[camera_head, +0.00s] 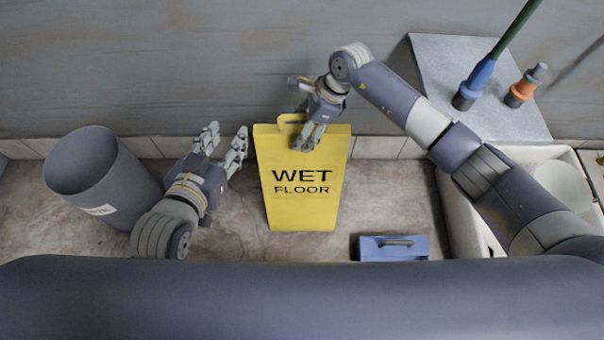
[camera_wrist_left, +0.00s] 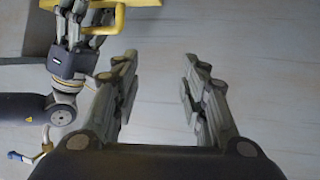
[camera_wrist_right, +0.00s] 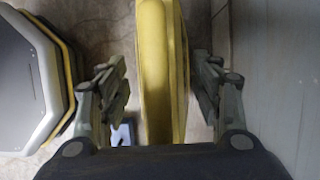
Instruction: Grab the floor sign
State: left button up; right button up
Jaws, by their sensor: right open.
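The yellow floor sign (camera_head: 303,205) stands upright in the middle of the head view, its black WET FLOOR lettering facing me. Its handle loop is at the top left edge. My right gripper (camera_head: 307,143) is at the sign's top edge, beside the handle. In the right wrist view its fingers are open, with the sign (camera_wrist_right: 163,70) between them and gaps on both sides. My left gripper (camera_head: 227,139) is open and empty, just left of the sign's top. In the left wrist view, its fingers (camera_wrist_left: 160,75) are apart with only wall behind.
A grey bin (camera_head: 112,190) stands at the left. A blue toolbox (camera_head: 393,250) lies on the floor right of the sign. A white sink or tub (camera_head: 460,225) is at the right, with a grey board (camera_head: 440,70) behind it. The grey wall (camera_head: 180,70) is close behind the sign.

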jog(key=shift+a+f, duration=0.15)
jog(key=shift+f, duration=0.15)
grip_shut()
jog(key=shift+r, duration=0.1)
